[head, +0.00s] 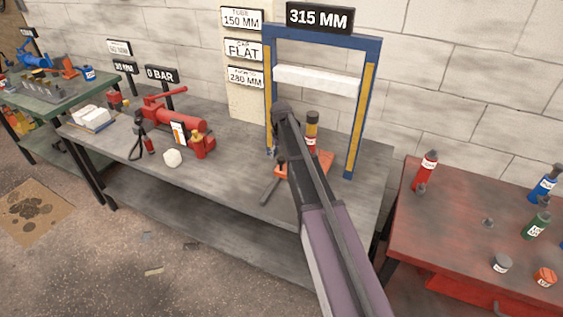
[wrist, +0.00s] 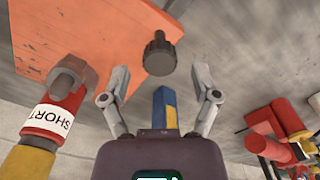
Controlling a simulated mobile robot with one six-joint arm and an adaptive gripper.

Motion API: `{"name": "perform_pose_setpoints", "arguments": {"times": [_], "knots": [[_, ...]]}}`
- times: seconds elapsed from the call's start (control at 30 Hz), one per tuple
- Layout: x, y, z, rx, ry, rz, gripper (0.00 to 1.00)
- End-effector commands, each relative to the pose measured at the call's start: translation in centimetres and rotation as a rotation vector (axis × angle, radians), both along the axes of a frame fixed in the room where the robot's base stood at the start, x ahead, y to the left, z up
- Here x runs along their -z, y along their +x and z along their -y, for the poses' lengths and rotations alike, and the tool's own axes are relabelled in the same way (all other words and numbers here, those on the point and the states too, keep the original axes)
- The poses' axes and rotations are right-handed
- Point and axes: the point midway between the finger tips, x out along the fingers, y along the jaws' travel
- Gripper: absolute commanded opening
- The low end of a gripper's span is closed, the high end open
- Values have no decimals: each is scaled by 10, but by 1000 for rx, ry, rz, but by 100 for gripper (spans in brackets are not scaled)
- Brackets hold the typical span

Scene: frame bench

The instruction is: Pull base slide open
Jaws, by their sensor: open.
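The base slide appears as an orange plate (head: 324,163) at the foot of the blue press frame (head: 325,40) on the bench in the head view. In the wrist view the orange plate (wrist: 85,32) fills the upper left, with a dark ribbed knob (wrist: 160,54) by its edge. My gripper (wrist: 161,84) is open, and the knob shows just beyond and between its fingertips, apparently apart from them. A red and yellow cylinder marked SHORT (wrist: 55,120) stands left of the gripper. My arm hides part of the slide in the head view.
A red hand pump (head: 178,117) and a white block (head: 172,158) are left on the grey bench (head: 225,170). A white crossbar (head: 315,80) spans the frame. A red table (head: 465,225) with bottles stands right.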

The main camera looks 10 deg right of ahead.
Motion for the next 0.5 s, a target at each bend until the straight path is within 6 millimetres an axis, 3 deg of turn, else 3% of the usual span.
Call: {"name": "perform_pose_setpoints", "arguments": {"times": [0.2, 0.5], "knots": [[12, 0, 0, 0, 0, 0, 79], [12, 0, 0, 0, 0, 0, 79]]}}
